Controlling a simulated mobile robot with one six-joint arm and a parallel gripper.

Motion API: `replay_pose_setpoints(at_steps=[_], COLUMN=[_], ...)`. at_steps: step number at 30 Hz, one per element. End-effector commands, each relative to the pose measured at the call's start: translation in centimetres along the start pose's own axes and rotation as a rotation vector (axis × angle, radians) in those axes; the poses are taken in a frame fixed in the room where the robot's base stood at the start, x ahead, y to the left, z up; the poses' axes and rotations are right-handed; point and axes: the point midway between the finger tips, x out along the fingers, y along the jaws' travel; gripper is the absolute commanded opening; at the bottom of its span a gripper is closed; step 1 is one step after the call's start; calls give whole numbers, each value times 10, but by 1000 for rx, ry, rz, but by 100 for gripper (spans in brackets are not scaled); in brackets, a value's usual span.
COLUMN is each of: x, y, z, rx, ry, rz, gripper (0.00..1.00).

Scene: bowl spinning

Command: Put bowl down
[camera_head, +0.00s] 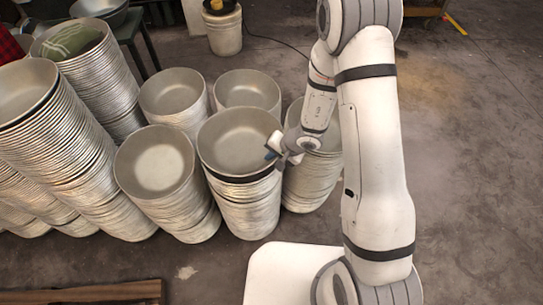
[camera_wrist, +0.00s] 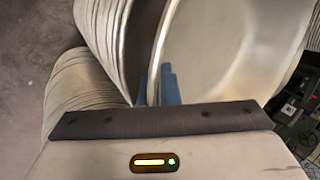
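A round grey metal bowl (camera_head: 238,137) is at the top of the middle stack (camera_head: 250,212) in the head view. A dark band shows under its front, between it and the stack; I cannot tell if they touch. My gripper (camera_head: 276,152) is at the bowl's right rim. In the wrist view the blue fingers of my gripper (camera_wrist: 156,88) stand close on either side of the rim of the bowl (camera_wrist: 225,50), shut on it. The bowl's underside is hidden.
More tall bowl stacks stand close around it: one to the left (camera_head: 156,163), two behind (camera_head: 173,92) (camera_head: 248,90), and one at right (camera_head: 312,180), partly behind my arm. A white bucket (camera_head: 223,33) stands at the back. The floor (camera_head: 480,150) at right is clear.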

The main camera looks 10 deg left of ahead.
Motion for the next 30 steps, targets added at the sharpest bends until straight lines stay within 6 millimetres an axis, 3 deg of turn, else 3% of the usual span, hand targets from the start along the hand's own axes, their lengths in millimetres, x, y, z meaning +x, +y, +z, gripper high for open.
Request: replay_pose_setpoints(at_steps=[25,30], x=[10,10], y=[5,6], z=[0,1], rx=[-2,-1], ry=[0,-1], rz=[-2,0], gripper=[0,15])
